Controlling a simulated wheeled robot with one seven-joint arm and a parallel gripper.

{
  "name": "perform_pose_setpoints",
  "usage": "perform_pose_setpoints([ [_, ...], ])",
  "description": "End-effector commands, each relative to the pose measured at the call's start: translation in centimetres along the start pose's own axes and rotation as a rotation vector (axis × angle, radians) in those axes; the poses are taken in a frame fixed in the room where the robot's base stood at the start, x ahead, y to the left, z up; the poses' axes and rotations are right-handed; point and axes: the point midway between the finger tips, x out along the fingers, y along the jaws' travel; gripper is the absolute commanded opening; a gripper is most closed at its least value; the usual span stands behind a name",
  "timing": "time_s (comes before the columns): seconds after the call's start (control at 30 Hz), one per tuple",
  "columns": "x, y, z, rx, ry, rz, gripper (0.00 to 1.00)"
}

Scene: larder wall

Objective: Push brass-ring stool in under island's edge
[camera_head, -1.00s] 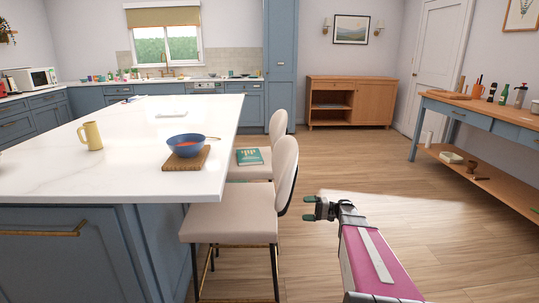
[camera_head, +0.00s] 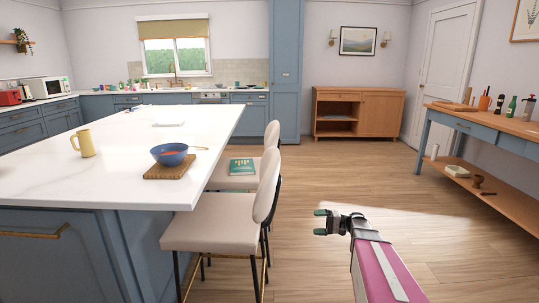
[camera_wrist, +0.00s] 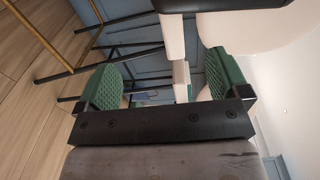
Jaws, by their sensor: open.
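The nearer stool (camera_head: 215,222) has a cream seat and back, black legs and a brass foot bar low down. It stands upright at the island's (camera_head: 110,185) right side, its seat partly below the worktop edge and its back out in the aisle. A second cream stool (camera_head: 228,182) stands behind it with a green book (camera_head: 241,168) on its seat; its legs are mostly hidden. My gripper (camera_head: 322,222) is open and empty, right of the nearer stool's back and apart from it. The wrist view shows the green finger pads (camera_wrist: 165,86) apart, with stool legs and a brass bar (camera_wrist: 35,40) beyond.
A blue bowl (camera_head: 170,154) on a wooden board and a yellow mug (camera_head: 84,143) stand on the worktop. A wooden sideboard (camera_head: 359,112) is at the back. A blue-and-wood side table (camera_head: 485,128) is at the right. The floor between is clear.

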Motion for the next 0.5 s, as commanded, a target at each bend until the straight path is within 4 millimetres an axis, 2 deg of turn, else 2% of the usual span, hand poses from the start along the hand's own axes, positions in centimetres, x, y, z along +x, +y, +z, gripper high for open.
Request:
perform_pose_setpoints([
  [0.27, 2.3, 1.0, 2.5, 0.052, -0.026, 0.146, 0.94],
  [0.5, 4.6, 2.5, 5.9, 0.107, -0.052, 0.360, 0.94],
])
